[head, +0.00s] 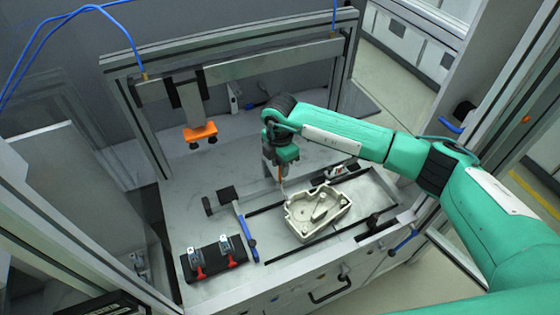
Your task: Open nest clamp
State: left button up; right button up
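A cream-coloured moulded part (318,213) lies in the work area between dark rails. A small pale and dark clamp-like piece (337,172) sits just behind it. Two toggle clamps with red handles, one on the left (198,268) and one on the right (231,258), stand on a black block (213,259) at the front left. I cannot tell which of these is the nest clamp. My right gripper (283,182) points down at the back left edge of the cream part. Its fingers are small here, so their opening and any contact are unclear. My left gripper is out of view.
A blue-handled lever (245,232) stands left of the cream part; another blue lever (404,240) is at the front right. An orange tool head (200,132) hangs from a grey crossbar (245,70). Grey frame posts enclose the table (185,185).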

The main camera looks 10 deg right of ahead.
jog(key=shift+f, duration=0.4)
grip_shut()
jog(key=w+g+b, duration=0.1)
jog(key=b, duration=0.1)
jog(key=w+g+h+b, duration=0.1)
jog(key=g+b, duration=0.1)
jog(key=w+a+f+g+b, duration=0.1)
jog(key=b, duration=0.2)
jog(key=shift+w+a+g, duration=0.1)
jog(key=shift+w+g, duration=0.1)
jog(key=shift+g, duration=0.1)
jog(key=shift+w+a+f+g+h+b, duration=0.15)
jog(key=shift+w+g+h+b, duration=0.45)
jog(key=shift+g+b, duration=0.45)
jog(key=shift+w, duration=0.1)
